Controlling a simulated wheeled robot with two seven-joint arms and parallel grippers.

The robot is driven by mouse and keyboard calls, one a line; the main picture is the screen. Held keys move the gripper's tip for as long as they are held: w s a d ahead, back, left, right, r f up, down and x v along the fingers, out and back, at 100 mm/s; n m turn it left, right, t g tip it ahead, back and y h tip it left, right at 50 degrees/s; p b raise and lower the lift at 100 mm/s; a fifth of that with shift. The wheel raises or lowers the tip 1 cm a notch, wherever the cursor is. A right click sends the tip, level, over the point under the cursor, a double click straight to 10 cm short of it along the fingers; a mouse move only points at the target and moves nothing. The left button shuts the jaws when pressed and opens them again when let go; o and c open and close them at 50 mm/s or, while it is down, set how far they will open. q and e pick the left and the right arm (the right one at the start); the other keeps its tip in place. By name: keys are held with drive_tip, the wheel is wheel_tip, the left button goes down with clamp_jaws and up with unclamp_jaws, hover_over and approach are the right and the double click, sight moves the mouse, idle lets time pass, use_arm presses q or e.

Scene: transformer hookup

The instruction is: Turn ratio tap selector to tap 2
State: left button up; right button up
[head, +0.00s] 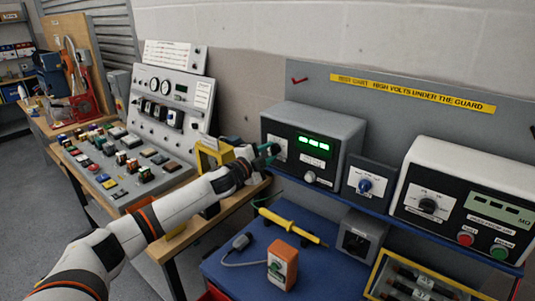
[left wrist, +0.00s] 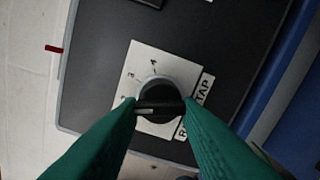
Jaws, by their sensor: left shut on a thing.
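The ratio tap selector is a round black knob (left wrist: 160,93) on a white plate (left wrist: 139,60) with printed numerals. In the left wrist view, 4 and 3 are readable; the lower-left numerals are partly hidden by a finger. The knob's light pointer mark faces left, and I cannot tell which tap it is on. My left gripper (left wrist: 160,107) has its green fingers shut on the knob's bar from both sides. In the head view the left gripper (head: 270,152) is at the left of the grey meter box (head: 322,118), over the selector plate (head: 281,146). My right gripper is not in view.
The meter box has a green display (head: 314,144) and a grey knob (head: 310,177). A small blue-knob box (head: 370,180) and a white tester (head: 470,180) stand to its right.

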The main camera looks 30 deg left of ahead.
use_arm(q)
drive_tip(key=o, duration=1)
drive_tip(key=shift+c, duration=0.2)
drive_tip(key=shift+s, duration=0.1)
drive_tip(key=shift+s+f, duration=0.1)
drive_tip(key=shift+s, duration=0.1)
drive_tip(key=s+b, duration=0.5)
drive_tip(key=s, duration=0.6)
drive_tip(key=shift+s+a, duration=0.15)
drive_tip(key=shift+a, duration=0.25)
